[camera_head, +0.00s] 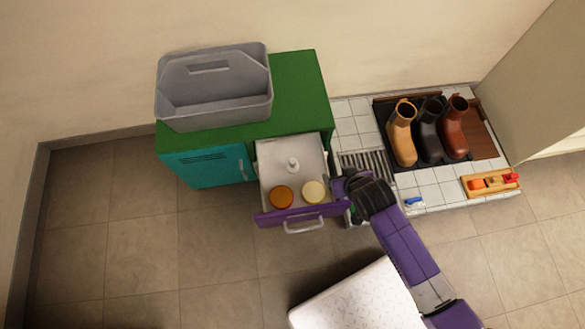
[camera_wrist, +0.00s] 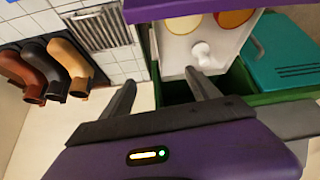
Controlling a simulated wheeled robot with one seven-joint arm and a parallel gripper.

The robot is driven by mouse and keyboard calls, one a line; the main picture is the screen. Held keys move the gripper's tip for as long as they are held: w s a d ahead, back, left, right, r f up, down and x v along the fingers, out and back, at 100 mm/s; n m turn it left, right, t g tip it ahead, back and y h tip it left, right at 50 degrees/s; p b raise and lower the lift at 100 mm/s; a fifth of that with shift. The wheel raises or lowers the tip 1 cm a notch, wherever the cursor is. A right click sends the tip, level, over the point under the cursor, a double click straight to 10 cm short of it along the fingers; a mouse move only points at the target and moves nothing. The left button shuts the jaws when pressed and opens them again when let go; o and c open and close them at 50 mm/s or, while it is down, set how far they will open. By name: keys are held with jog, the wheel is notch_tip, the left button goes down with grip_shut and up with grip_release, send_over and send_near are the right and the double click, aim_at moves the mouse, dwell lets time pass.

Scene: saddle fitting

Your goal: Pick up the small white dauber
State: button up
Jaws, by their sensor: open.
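The small white dauber (camera_head: 293,165) stands upright in the open drawer (camera_head: 270,153), towards its back. It also shows in the wrist view (camera_wrist: 203,55), just beyond the tip of the right-hand finger. My gripper (camera_wrist: 160,77) is open with nothing between its fingers. In the head view my gripper (camera_head: 343,187) is at the right side of the drawer, apart from the dauber. Its fingertips are hard to make out there.
Two round tins, one orange (camera_head: 282,197) and one cream (camera_head: 314,192), sit near the purple drawer front (camera_head: 285,215). A grey caddy (camera_head: 215,90) stands on the green cabinet top (camera_head: 298,85). Boots (camera_head: 429,138) and a wooden brush rack (camera_head: 488,185) are on the tiled platform at right.

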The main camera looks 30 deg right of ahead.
aim_at(293, 161)
jog(key=w+a+f+m+g+b, duration=0.1)
jog(key=w+a+f+g+b, duration=0.1)
jog(key=w+b, duration=0.1)
jog(key=w+a+f+m+g+y+b, duration=0.1)
jog(key=w+a+f+g+b, duration=0.1)
jog(key=w, duration=0.4)
jog(key=w+a+f+g+b, duration=0.2)
jog(key=w+a+f+b, duration=0.1)
jog(key=w+b, duration=0.1)
jog(key=shift+w+f+m+y, duration=0.3)
jog(key=shift+w+m, duration=0.1)
jog(key=shift+w, duration=0.2)
jog(key=shift+w+a+r+b, duration=0.1)
jog(key=shift+w+a+b, duration=0.1)
jog(key=shift+a+b, duration=0.2)
notch_tip(293, 161, down, 2)
jog(key=shift+f+b, duration=0.15)
jog(key=shift+b, duration=0.45)
jog(key=f+b, duration=0.2)
jog(key=f, duration=0.1)
jog(key=f+b, duration=0.1)
jog(key=f, duration=0.1)
jog(key=shift+w+a+f, duration=0.1)
jog(key=shift+w+a, duration=0.1)
jog(key=shift+w, duration=0.2)
jog(key=c, duration=1.5)
